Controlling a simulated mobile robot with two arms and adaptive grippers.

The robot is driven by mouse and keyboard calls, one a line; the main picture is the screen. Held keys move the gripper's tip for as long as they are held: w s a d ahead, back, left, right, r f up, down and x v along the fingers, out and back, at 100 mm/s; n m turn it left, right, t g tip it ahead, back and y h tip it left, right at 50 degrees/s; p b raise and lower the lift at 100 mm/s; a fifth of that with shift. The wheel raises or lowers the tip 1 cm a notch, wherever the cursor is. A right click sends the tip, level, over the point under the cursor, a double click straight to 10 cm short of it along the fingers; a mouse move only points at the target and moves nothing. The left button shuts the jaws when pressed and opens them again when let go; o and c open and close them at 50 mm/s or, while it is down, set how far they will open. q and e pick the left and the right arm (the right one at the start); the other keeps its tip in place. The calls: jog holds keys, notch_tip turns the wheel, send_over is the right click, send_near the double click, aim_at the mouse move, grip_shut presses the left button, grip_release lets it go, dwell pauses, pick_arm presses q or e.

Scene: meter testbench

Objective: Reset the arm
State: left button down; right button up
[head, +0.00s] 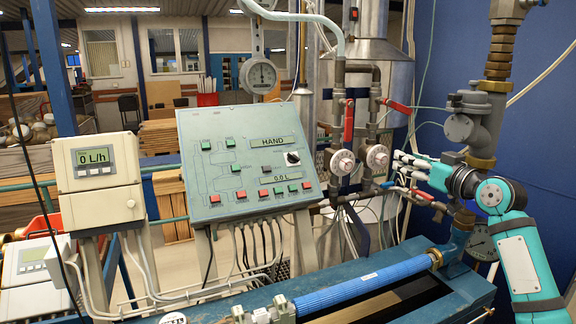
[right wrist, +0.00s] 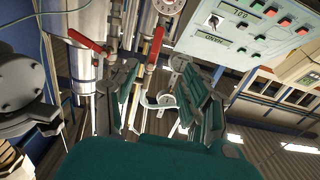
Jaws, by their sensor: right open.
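My right arm (head: 517,255), teal and white, comes in from the right edge of the head view and bends up and to the left. My right gripper (head: 402,168) is raised in front of the pipework, right of the control panel, with its fingers pointing left. In the right wrist view the right gripper (right wrist: 160,92) has its two dark green fingers spread apart, with nothing held between them. Pipes and gauges show beyond the gap. My left arm and gripper are not in the head view.
Red-handled valves (head: 349,122) and round dials (head: 342,162) stand close to the right gripper. The sloping control panel (head: 243,165) and flow meter box (head: 98,172) stand to the left. A blue pipe (head: 360,284) lies along the bench below. A grey flanged valve (head: 466,125) stands behind the arm.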

jog(key=s+a+f+g+h, duration=0.1)
jog(key=s+a+f+g, duration=0.3)
jog(key=f, duration=0.6)
jog(key=s+a+f, duration=0.2)
jog(key=s+f, duration=0.3)
jog(key=f, duration=0.6)
jog(key=s+a+f+g+h, duration=0.1)
jog(key=s+a+f+g, duration=0.3)
jog(key=f, duration=0.6)
jog(key=s+d+f+m+g+h, duration=0.15)
jog(key=s+f, duration=0.35)
jog(key=s, duration=0.7)
jog(key=s+f+g+h, duration=0.15)
jog(key=s+f, duration=0.25)
jog(key=s, duration=0.7)
jog(key=s+f+m+g+h, duration=0.15)
jog(key=s+f, duration=0.35)
jog(key=s, duration=0.7)
notch_tip(320, 180, down, 27)
jog(key=s+n+g+b, duration=0.1)
jog(key=g, duration=0.1)
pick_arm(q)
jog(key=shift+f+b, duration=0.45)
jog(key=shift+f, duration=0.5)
pick_arm(e)
jog(key=s+d+f+g, duration=0.1)
jog(key=s+d+f, duration=0.2)
jog(key=s+f, duration=1.3)
jog(key=shift+s+f, duration=0.3)
jog(key=shift+f, duration=0.1)
